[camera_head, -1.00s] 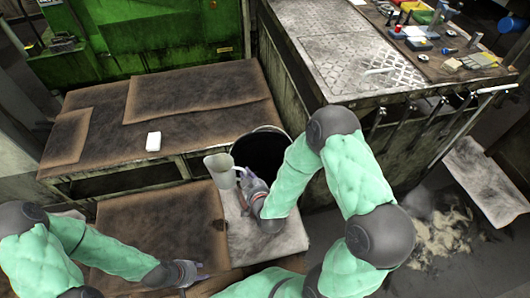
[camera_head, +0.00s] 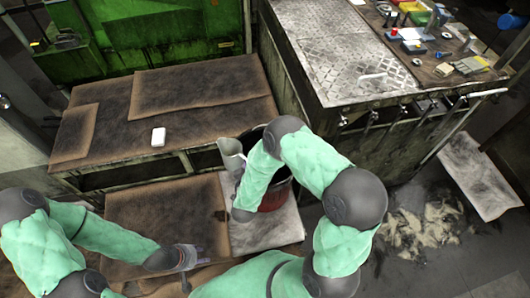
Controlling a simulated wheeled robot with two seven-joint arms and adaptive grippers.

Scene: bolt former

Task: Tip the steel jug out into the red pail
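The steel jug (camera_head: 231,155) is a grey metal vessel, raised beside the left rim of the pail and tilted slightly. The red pail (camera_head: 277,196) stands at the near end of the bench by the metal-topped table; its dark opening and red lower side show in part behind my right arm. My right gripper (camera_head: 238,176) is at the jug's side and appears shut on it, though my wrist and forearm hide most of the fingers. My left gripper (camera_head: 194,257) is low over the brown mat, empty, with its fingers apart. The jug's contents cannot be seen.
A white box (camera_head: 158,137) lies on the brown-covered bench (camera_head: 205,100). A metal-topped table (camera_head: 335,55) with tools stands at the back right. Pale debris (camera_head: 420,228) lies on the floor at right. The bench top around the white box is clear.

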